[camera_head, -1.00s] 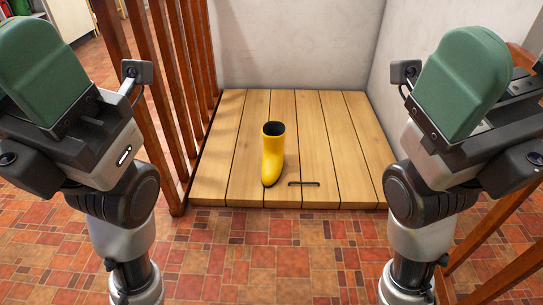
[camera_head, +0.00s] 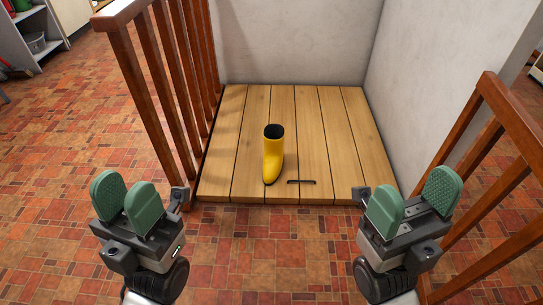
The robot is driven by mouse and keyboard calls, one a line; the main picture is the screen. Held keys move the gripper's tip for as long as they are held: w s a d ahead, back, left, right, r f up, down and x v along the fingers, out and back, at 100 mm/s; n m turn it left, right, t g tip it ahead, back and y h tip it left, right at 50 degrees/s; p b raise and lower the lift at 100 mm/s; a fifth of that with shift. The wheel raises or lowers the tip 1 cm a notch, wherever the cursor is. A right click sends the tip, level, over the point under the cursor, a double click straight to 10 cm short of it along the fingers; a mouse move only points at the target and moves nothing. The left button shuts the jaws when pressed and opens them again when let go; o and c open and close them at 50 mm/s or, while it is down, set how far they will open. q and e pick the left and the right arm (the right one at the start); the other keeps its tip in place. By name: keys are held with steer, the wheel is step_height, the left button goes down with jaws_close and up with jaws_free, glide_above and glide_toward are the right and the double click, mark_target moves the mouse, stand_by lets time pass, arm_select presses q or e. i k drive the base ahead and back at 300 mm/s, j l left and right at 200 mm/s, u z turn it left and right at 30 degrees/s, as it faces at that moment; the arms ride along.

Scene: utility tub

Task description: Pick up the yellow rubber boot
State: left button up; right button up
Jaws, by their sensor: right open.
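The yellow rubber boot (camera_head: 273,158) stands upright on a low wooden plank platform (camera_head: 337,130), its dark opening up and its toe toward me. My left gripper (camera_head: 125,197) is at the lower left, short of the platform, with its two green fingers apart and nothing between them. My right gripper (camera_head: 414,200) is at the lower right, also short of the platform, with its green fingers apart and empty. Both grippers are well away from the boot.
A dark handle (camera_head: 301,182) lies on the planks right of the boot. Wooden railings stand on the left (camera_head: 165,80) and right (camera_head: 483,140). Pale walls (camera_head: 295,42) close the back and right. The tiled floor (camera_head: 260,250) between my grippers is clear.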

mark_target(274, 135)
steer(key=i+j+u, duration=0.3)
steer(key=i+u, duration=0.3)
steer(key=i+j+z, duration=0.3)
steer(key=i+j, duration=0.35)
steer(key=i+j+z, duration=0.35)
steer(key=j+z, duration=0.15)
steer(key=j, duration=0.05)
